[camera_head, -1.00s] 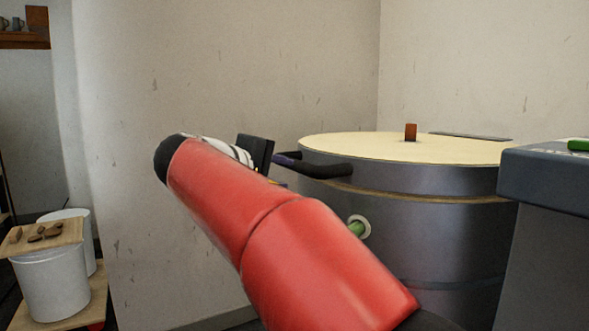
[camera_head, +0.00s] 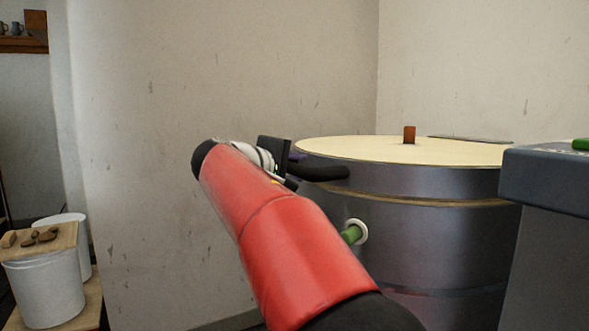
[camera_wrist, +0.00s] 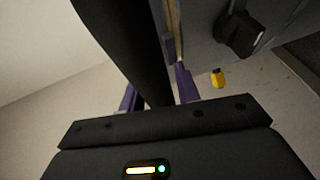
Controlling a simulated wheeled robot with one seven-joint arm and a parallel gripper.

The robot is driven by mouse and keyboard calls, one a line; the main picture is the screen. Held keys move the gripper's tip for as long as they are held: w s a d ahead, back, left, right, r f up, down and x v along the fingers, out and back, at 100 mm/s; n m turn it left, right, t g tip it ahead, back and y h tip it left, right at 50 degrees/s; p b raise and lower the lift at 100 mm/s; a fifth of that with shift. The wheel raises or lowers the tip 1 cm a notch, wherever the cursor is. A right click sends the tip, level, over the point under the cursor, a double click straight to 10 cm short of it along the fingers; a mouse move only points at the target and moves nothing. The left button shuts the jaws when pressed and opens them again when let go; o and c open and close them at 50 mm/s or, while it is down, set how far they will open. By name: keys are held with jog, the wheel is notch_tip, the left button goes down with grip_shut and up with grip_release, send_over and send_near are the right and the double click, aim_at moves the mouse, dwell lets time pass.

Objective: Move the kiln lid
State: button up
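The kiln lid (camera_head: 370,150) is a round cream disc with a grey metal rim. It lies level on the grey drum-shaped kiln (camera_head: 430,240), with a small brown plug on top. A black bar handle (camera_head: 322,172) sticks out from its left side. In the wrist view the black handle (camera_wrist: 143,45) runs down between the two purple fingers of my gripper (camera_wrist: 157,92). The fingers stand apart on either side of it, and a narrow gap seems to show on the left.
A dark grey cabinet (camera_head: 547,180) stands close at the right. A green peg in a white ring (camera_head: 354,232) is on the kiln's side. A white bucket (camera_head: 45,290) with a board on top is at the lower left. Plain walls stand behind.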

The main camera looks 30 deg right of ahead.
jog(key=shift+c, duration=0.2)
grip_shut()
jog(key=d+r+p, duration=0.3)
jog(key=r+p, duration=0.5)
jog(key=r, duration=0.5)
jog(key=d+r+p, duration=0.3)
jog(key=r+p, duration=0.6)
jog(key=r, duration=0.5)
jog(key=shift+r, duration=0.2)
jog(key=shift+w+a, duration=0.1)
jog(key=shift+o, duration=0.2)
grip_release()
